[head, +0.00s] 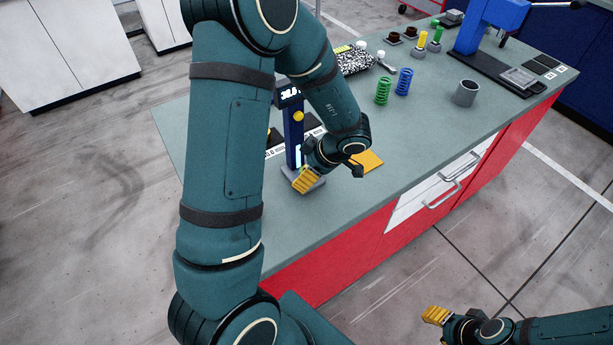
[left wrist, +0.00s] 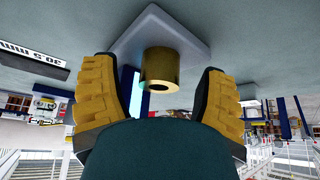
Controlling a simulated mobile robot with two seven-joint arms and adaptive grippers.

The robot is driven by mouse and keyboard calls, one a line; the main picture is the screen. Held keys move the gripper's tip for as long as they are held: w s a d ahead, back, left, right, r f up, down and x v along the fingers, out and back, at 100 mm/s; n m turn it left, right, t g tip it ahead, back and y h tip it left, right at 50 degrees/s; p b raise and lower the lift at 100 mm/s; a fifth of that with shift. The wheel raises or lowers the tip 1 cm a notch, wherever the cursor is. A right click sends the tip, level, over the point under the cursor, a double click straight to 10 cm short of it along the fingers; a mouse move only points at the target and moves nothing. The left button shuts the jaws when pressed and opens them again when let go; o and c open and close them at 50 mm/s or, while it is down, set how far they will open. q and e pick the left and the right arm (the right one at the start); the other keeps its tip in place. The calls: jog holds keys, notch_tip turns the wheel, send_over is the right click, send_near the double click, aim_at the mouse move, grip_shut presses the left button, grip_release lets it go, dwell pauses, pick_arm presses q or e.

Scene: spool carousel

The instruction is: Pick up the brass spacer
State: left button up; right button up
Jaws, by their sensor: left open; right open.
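The brass spacer (left wrist: 160,68) is a short hollow cylinder. In the left wrist view it stands on a pale square plate (left wrist: 188,30), between my left gripper's two yellow finger pads, with a gap on each side. In the head view the spacer is hidden behind my left gripper. My left gripper (head: 332,177) is open and empty, low over the table beside the foot of a blue post. My right gripper (head: 438,324) is open and empty at the bottom right, off the table and over the floor.
The blue post (head: 294,135) with a numeric display stands close to my left gripper. A yellow square (head: 370,160) lies to its right. Green (head: 383,92) and blue (head: 404,82) springs, a grey cup (head: 466,92) and a blue press (head: 487,28) stand farther back. The table's front right is clear.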

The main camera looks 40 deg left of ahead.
pick_arm(q)
jog(key=shift+a+f, duration=0.1)
jog(key=shift+f, duration=0.15)
jog(key=shift+r, duration=0.1)
grip_shut()
jog(key=shift+r, duration=0.1)
